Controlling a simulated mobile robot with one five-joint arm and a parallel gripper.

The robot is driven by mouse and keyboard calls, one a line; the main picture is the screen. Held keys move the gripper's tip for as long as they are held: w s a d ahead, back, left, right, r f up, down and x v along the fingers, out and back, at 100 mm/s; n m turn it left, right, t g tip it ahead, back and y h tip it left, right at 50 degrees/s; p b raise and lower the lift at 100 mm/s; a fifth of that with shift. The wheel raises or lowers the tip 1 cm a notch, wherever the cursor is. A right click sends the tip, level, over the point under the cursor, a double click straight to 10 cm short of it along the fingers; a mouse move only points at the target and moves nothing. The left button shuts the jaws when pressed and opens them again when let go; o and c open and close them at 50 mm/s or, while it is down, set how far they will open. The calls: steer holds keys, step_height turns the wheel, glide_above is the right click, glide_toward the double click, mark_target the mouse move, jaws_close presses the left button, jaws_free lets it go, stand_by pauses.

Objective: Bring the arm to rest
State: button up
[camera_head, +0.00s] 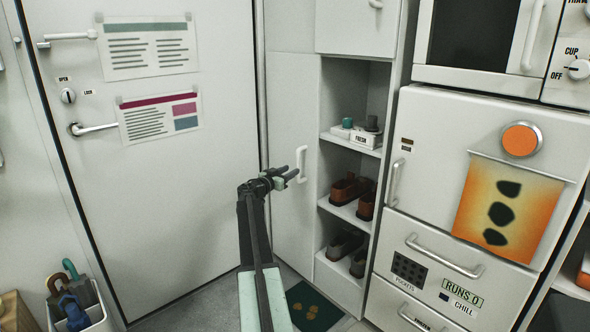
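My arm (252,240) rises from the bottom middle of the view, dark on top with a pale green and white lower link. My gripper (286,178) is at its upper end, pointing right. It is in front of the pale cabinet door panel and overlaps the area just left of the white cabinet handle (302,165). I cannot tell whether it touches the handle. The gripper is small and dark, and the gap between its fingers is not clear. I see no object in it.
A white door (150,220) with a lever handle (93,129) and two posters fills the left. An umbrella bin (92,318) stands at lower left. Right of my gripper are open shelves (345,213) with shoes, then drawers (420,255) and a microwave (470,42). A green mat (312,308) lies below.

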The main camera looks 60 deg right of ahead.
steer(key=shift+w+a, duration=0.1)
steer(key=shift+a, duration=0.85)
